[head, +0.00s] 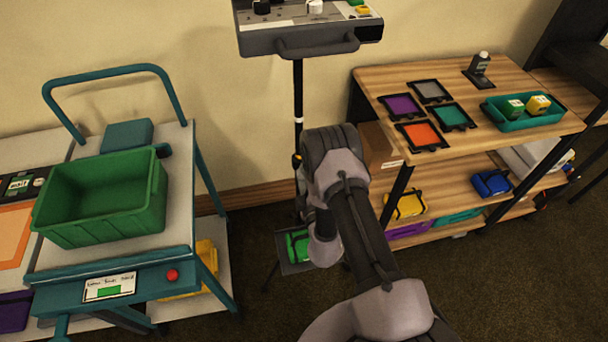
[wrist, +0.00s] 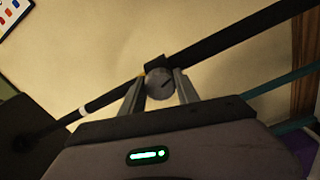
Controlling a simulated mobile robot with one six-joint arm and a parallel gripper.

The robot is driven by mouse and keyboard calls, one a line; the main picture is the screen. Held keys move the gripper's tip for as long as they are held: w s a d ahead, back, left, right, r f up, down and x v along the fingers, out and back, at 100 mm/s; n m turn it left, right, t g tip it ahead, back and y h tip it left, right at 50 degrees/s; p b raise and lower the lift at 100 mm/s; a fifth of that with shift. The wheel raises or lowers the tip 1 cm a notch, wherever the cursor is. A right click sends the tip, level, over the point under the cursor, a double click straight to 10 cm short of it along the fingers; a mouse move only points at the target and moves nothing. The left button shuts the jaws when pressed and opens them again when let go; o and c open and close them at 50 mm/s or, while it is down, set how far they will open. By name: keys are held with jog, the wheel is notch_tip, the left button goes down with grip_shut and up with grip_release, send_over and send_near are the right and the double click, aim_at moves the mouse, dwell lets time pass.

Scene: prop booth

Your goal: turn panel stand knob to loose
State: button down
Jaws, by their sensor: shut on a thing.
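The panel stand's black pole (head: 298,95) rises behind my arm in the head view and carries a grey control panel (head: 308,38) with a handle. In the wrist view the pole (wrist: 235,36) runs diagonally. The round grey panel stand knob (wrist: 159,86) sits at a dark collar on it, with a dark mark on its face. My gripper (wrist: 160,79) has one finger on each side of the knob and is shut on it. In the head view my arm hides the knob and fingers. Any loose or tight lettering cannot be made out.
A teal cart (head: 185,180) with a green bin (head: 100,200) stands left. A wooden shelf unit (head: 465,95) with coloured trays stands right, close to my arm. A small tray with a green item (head: 297,243) is low by the stand. Bare wall lies behind.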

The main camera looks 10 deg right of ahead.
jog(key=n, duration=0.4)
jog(key=shift+w+r+n, duration=0.1)
jog(key=shift+n, duration=0.3)
dwell(0.4)
jog(key=c, duration=0.9)
grip_release()
